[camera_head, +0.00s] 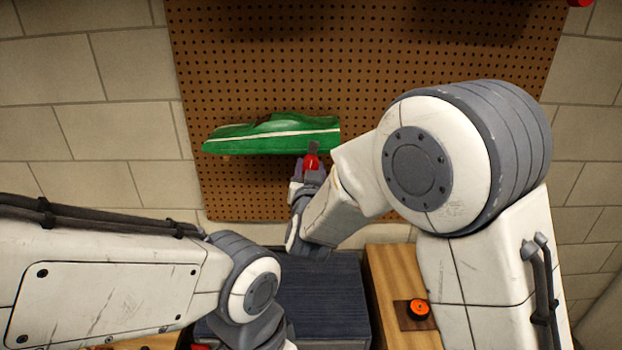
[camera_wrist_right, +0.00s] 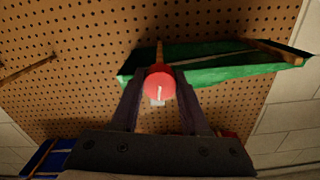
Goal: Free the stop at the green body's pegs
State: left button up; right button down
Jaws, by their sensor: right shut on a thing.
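The green body (camera_head: 262,137) with a white stripe lies against the pegboard in the head view. Its underside also shows in the right wrist view (camera_wrist_right: 215,72), where wooden pegs (camera_wrist_right: 159,50) run beneath it. The red round stop (camera_wrist_right: 159,84) is between my right gripper's fingers (camera_wrist_right: 160,100), in line with the near peg. I cannot tell whether it still touches the peg. In the head view the stop (camera_head: 312,160) and right gripper (camera_head: 309,172) are just below the body's right end. My left arm shows at lower left, its fingertips out of view.
A bare peg (camera_wrist_right: 28,69) sticks out of the pegboard (camera_head: 400,60) at left in the wrist view. Below are a dark blue surface (camera_head: 322,290) and a wooden top (camera_head: 390,270) with an orange wheel-like disc (camera_head: 419,308). The pegboard left of the body is clear.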

jog(key=shift+a+r+m+b, duration=0.1)
jog(key=shift+m+b, duration=7.7)
jog(key=shift+b, duration=1.5)
jog(key=shift+c, duration=2)
grip_release()
jog(key=s+b, duration=0.1)
jog(key=s, duration=0.9)
jog(key=shift+s+b, duration=0.25)
jog(key=shift+b, duration=0.05)
